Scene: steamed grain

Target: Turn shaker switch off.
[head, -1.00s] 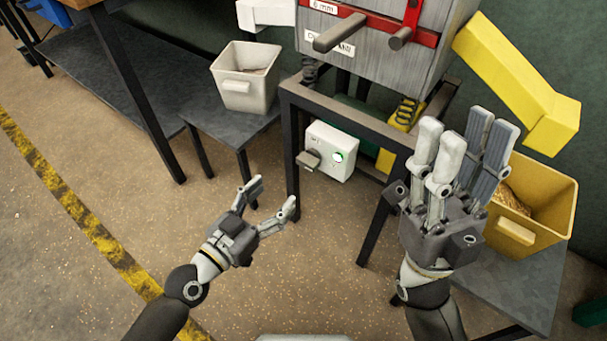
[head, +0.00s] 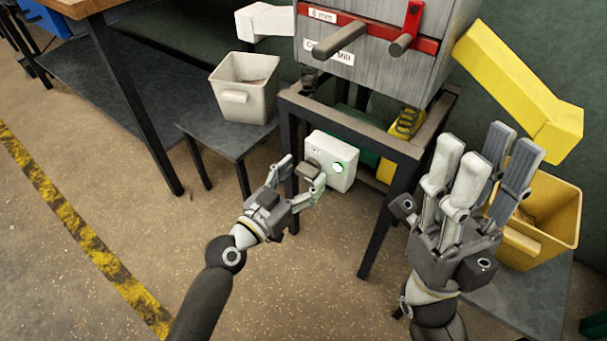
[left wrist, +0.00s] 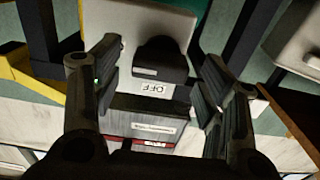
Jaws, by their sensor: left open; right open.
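My left gripper (head: 302,176) is open at the handle, one finger on each side in the wrist view; contact cannot be told. My right gripper (head: 485,150) is open and empty, raised in front of the yellow bin.
The grey mill machine (head: 390,60) stands on a dark frame (head: 375,137), whose legs flank the switch box. A white bin (head: 245,90) sits on a low shelf at left. A yellow bin (head: 535,235) stands at right under a yellow chute (head: 515,75). Floor in front is clear.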

